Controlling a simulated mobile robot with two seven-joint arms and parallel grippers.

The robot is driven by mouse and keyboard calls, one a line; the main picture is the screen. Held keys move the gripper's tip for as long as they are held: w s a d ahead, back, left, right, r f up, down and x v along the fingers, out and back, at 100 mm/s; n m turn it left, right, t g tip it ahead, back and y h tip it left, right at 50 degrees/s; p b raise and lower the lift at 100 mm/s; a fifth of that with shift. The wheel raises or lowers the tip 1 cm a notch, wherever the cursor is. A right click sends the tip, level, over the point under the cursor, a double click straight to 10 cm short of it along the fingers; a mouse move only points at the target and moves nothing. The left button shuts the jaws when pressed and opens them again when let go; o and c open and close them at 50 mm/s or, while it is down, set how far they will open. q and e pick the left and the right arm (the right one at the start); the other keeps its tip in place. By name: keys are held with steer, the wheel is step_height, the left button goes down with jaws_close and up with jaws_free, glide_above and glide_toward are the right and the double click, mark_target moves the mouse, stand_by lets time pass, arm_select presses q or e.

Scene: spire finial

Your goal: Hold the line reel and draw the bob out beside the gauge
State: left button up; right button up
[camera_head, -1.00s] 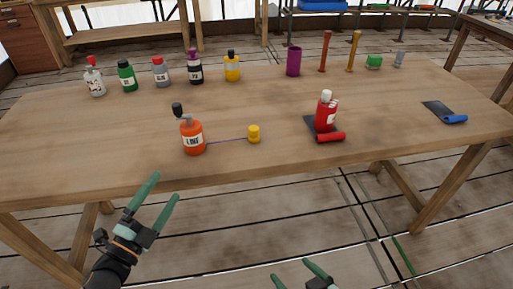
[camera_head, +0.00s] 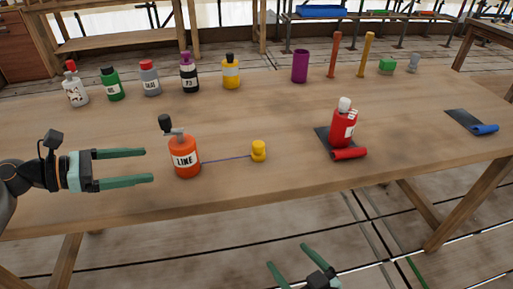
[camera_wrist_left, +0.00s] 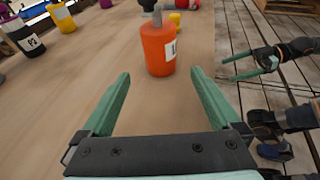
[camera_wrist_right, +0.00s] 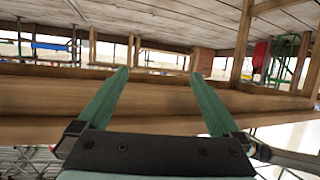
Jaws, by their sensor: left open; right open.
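The line reel, an orange bottle labelled LINE (camera_head: 184,158), stands upright on the table with a grey and black top. A thin line runs right from it to the yellow bob (camera_head: 258,151), which sits on the table. My left gripper (camera_head: 150,165) is open, level, and pointing at the reel from the left, a little apart from it. The left wrist view shows the reel (camera_wrist_left: 158,50) ahead, between and beyond the open fingers. My right gripper (camera_head: 292,264) is open and empty, below the table's front edge. I cannot tell which thing is the gauge.
A red bottle (camera_head: 343,126) stands on a dark mat with a red roll (camera_head: 349,154). Several bottles line the back left. A blue roll (camera_head: 484,128) lies at right.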

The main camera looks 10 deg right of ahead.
mark_target(177, 160)
arm_select(q)
steer(key=shift+w+d+f, duration=0.1)
steer(key=shift+w+d, duration=0.05)
steer(key=shift+d, duration=0.4)
steer(key=p+x, duration=0.1)
steer(key=x, duration=0.4)
arm_select(e)
step_height(177, 160, down, 4)
steer(key=s+g, duration=0.2)
steer(key=s, duration=0.1)
arm_select(q)
steer(key=b+x, duration=0.1)
steer(key=x, duration=0.2)
steer(key=shift+f, duration=0.1)
steer(key=shift+w+d+f, duration=0.1)
steer(key=shift+d, duration=0.2)
arm_select(e)
steer(key=w+r+t, duration=0.3)
steer(key=w+r, duration=0.1)
steer(key=r, duration=0.2)
steer(key=shift+r, duration=0.4)
arm_select(q)
steer(key=shift+c, duration=0.4)
steer(key=c, duration=0.8)
steer(key=shift+c, duration=0.2)
